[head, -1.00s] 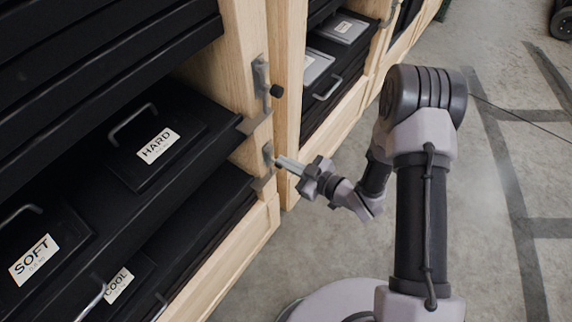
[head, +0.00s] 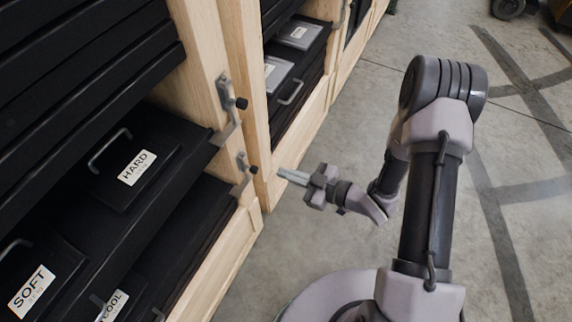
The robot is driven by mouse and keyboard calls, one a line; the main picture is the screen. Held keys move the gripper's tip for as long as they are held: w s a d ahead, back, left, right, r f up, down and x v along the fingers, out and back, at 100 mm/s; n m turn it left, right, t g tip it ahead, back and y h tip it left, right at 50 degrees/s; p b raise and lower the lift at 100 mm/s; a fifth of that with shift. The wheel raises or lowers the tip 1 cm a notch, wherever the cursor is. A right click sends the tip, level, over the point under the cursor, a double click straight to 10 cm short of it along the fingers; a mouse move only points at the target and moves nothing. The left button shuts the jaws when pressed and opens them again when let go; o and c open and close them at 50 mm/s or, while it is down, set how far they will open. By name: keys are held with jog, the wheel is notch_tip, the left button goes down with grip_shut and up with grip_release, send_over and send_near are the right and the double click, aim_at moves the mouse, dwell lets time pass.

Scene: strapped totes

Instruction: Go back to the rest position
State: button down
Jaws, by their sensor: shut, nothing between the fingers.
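My gripper (head: 284,173) is at the end of my arm, in the middle of the head view. Its fingers are together with nothing between them. They point left toward the wooden rack and stand apart from it, just right of the lower metal latch (head: 246,170). The arm is bent, with its elbow up at the right and the wrist hanging low over the floor.
The wooden rack (head: 208,100) holds black totes on the left, labelled HARD (head: 137,167), SOFT (head: 33,291) and COOL (head: 112,305). An upper latch (head: 228,92) sits on the post. Another bay stands beyond. Grey concrete floor (head: 350,120) is open to the right.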

jog(key=w+d+r+m+t+h, duration=0.2)
jog(key=w+d+r+h, duration=0.3)
jog(key=w, duration=0.3)
jog(key=w+d+r+m+t+h, duration=0.1)
jog(key=w+d+r+m+h, duration=0.1)
jog(key=d+r+m+h, duration=0.7)
jog(key=s+d+r+m+g, duration=0.1)
jog(key=s+d+r+m, duration=0.15)
jog(key=s+r, duration=0.5)
jog(key=s+d+r+m+g, duration=0.1)
jog(key=s+r+m, duration=0.35)
jog(key=s, duration=0.55)
jog(key=s+a+r+m+g+y, duration=0.1)
jog(key=s+a, duration=0.3)
jog(key=s, duration=0.4)
jog(key=shift+s+a+m+g+y, duration=0.3)
jog(key=shift+a+g+y, duration=0.1)
jog(key=shift+y, duration=0.1)
jog(key=shift+r, duration=0.1)
